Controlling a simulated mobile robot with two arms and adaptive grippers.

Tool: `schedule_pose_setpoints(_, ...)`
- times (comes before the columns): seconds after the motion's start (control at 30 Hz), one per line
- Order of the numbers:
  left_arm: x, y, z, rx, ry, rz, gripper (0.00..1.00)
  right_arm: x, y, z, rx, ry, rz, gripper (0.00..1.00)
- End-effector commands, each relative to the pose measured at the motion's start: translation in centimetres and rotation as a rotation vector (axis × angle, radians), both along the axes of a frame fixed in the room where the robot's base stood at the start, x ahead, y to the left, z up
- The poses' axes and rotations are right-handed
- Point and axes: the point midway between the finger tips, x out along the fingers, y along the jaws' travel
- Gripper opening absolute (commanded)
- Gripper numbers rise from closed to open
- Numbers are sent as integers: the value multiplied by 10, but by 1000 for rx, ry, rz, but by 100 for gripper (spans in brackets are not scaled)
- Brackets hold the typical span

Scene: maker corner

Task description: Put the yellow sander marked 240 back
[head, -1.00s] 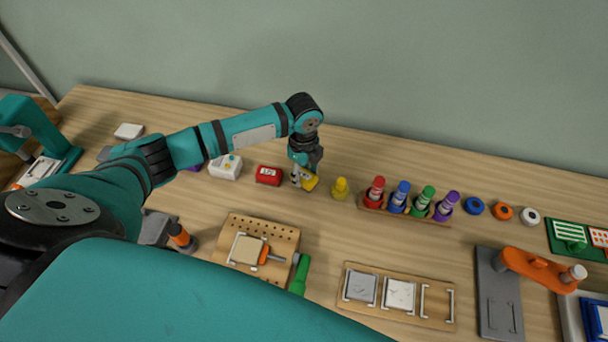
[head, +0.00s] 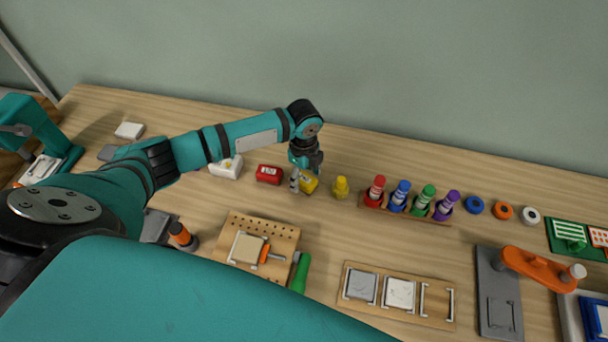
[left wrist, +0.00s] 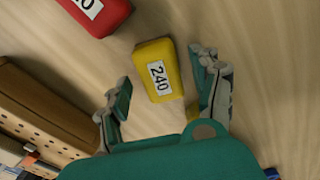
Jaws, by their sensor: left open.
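The yellow sander marked 240 (left wrist: 158,70) is a small block with a white label. In the head view the yellow sander (head: 310,184) is at the back of the table, just right of the red one, and seems to rest on the tabletop. My left gripper (head: 305,175) is directly over it. In the left wrist view my left gripper (left wrist: 160,75) is open, with one finger on each side of the sander and gaps between. My right gripper is not in view.
A red sander (head: 269,174) and a white one (head: 227,167) stand to the left. A yellow knobbed piece (head: 340,188) stands close on the right, then a rack of coloured markers (head: 430,219). A pegboard (head: 285,238) lies in front. Bare wood lies between.

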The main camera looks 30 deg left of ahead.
Motion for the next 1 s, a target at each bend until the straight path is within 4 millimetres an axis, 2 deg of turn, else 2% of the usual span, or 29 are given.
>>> schedule_pose_setpoints(0.17,2,1,25,0,-5,-1,65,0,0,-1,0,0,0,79)
schedule_pose_setpoints(0.4,2,0,78,-1,-5,-1,65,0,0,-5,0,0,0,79)
schedule_pose_setpoints(0.6,1,1,109,-1,-3,0,65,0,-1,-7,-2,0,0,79)
schedule_pose_setpoints(0.77,1,1,120,0,-2,1,65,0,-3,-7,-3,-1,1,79)
schedule_pose_setpoints(1.0,1,1,121,-1,-1,1,65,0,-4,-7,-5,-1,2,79)
